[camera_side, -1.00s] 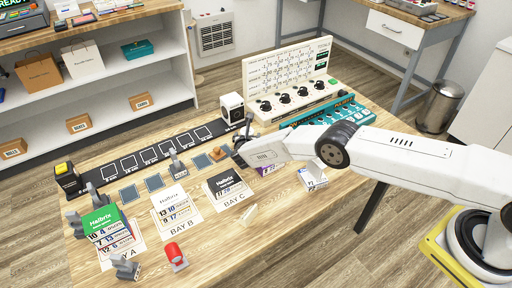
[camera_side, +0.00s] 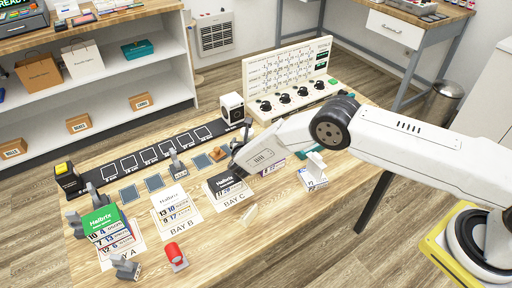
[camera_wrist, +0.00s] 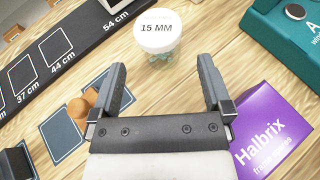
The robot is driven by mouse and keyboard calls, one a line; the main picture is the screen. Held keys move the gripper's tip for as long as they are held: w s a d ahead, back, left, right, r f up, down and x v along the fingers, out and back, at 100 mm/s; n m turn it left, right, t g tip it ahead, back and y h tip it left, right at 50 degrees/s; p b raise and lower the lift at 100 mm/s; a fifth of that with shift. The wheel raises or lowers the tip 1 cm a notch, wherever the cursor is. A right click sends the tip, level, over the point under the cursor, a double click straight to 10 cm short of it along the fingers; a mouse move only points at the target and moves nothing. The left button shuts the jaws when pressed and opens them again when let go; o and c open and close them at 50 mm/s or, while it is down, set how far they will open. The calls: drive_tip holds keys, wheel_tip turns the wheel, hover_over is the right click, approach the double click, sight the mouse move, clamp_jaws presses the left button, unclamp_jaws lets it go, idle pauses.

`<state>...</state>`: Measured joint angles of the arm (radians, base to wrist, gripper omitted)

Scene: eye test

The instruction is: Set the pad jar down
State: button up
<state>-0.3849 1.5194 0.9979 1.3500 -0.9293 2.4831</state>
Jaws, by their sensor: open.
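The pad jar appears to be the small jar with a white lid marked "15 MM" (camera_wrist: 157,30) in the wrist view, with teal contents showing below the lid. It looks upright on the wooden table, just beyond my fingertips. My gripper (camera_wrist: 162,76) is open and empty, its two dark fingers spread wide, with the jar ahead of the gap and apart from both. In the side view I cannot make out the jar; my arm covers that part of the table.
A purple Halbrix box (camera_wrist: 272,130) lies close to my right finger and a teal unit (camera_wrist: 290,30) beyond it. An orange-brown piece (camera_wrist: 82,106) sits on dark squares at left. A black ruled strip (camera_side: 140,158) runs behind. Boxes stand in bays at the front.

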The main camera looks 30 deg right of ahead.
drive_tip(key=shift+v, duration=3)
drive_tip(key=shift+w+r+n, duration=0.15)
drive_tip(key=shift+r+n, duration=0.1)
drive_tip(key=shift+n, duration=0.05)
drive_tip(key=s+d+r+n+g+y, duration=0.15)
drive_tip(key=r+n+y, duration=0.25)
drive_tip(key=r+n, duration=0.5)
drive_tip(key=s+d+r+n+y, duration=0.3)
drive_tip(key=r+n, duration=0.3)
drive_tip(key=n, duration=0.7)
drive_tip(key=s+d+r+n+g, duration=0.1)
drive_tip(key=s+d+n+g, duration=0.2)
drive_tip(key=s+n, duration=0.7)
drive_tip(key=s+d+r+n+g, duration=0.2)
drive_tip(key=s+d+n, duration=0.4)
drive_tip(key=s+n, duration=0.4)
drive_tip(key=s+g, duration=0.1)
drive_tip(key=s, duration=0.5)
drive_tip(key=shift+s+d+r+n+g+y, duration=0.25)
drive_tip(key=shift+s+r+n+g+y, duration=0.05)
drive_tip(key=shift+s+g+y, duration=0.1)
